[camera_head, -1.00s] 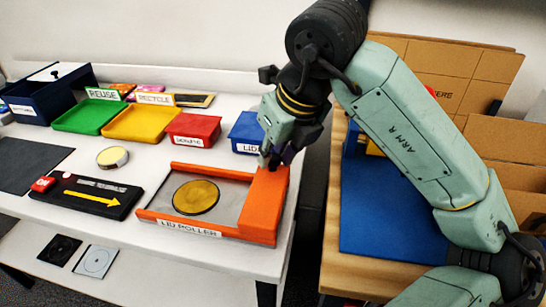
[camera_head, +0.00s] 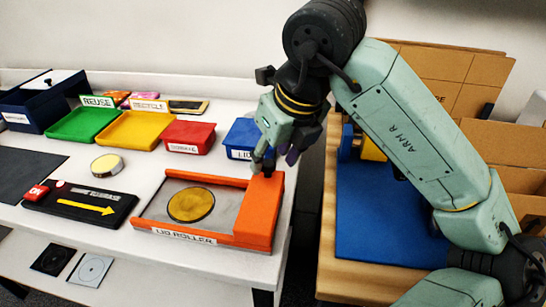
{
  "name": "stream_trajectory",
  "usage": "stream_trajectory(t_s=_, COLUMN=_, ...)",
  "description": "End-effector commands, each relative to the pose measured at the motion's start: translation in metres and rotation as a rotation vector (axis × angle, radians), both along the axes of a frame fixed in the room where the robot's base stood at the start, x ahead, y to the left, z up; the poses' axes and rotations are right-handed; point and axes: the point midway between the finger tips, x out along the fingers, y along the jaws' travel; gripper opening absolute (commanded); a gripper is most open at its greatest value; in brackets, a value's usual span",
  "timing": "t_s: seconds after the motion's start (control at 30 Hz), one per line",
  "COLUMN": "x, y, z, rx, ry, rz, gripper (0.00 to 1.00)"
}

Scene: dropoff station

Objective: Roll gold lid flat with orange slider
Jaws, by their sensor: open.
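The lid roller (camera_head: 180,238) is an orange-framed tray with a grey bed, near the table's front right edge. The gold lid (camera_head: 191,204) lies on its grey bed. The orange slider (camera_head: 257,212) stands as a raised block at the tray's right end, apart from the lid. My gripper (camera_head: 269,163) is open and points down at the slider's far end, close above it or touching; I cannot tell which. Part of the fingers overlaps the blue bin behind.
A blue bin (camera_head: 240,138) and a red bin (camera_head: 189,137) stand behind the roller. A black panel (camera_head: 80,204) with a yellow arrow and a round tin (camera_head: 107,164) lie to the left. A blue mat (camera_head: 385,220) and cardboard boxes are at the right.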

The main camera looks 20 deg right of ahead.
Motion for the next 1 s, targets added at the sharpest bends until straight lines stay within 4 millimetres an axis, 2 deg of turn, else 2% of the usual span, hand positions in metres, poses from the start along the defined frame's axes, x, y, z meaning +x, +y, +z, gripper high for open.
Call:
stream_trajectory(t_s=0.3, x=-0.025, y=-0.006, z=0.063, rx=-0.003, ry=-0.003, rz=-0.003, gripper=0.45)
stream_trajectory(t_s=0.5, x=-0.037, y=-0.008, z=0.090, rx=-0.002, ry=-0.001, rz=-0.003, gripper=0.45)
stream_trajectory(t_s=0.7, x=-0.041, y=-0.008, z=0.100, rx=0.000, ry=-0.001, rz=-0.001, gripper=0.45)
stream_trajectory(t_s=1.0, x=-0.041, y=-0.008, z=0.100, rx=0.000, ry=-0.001, rz=-0.001, gripper=0.45)
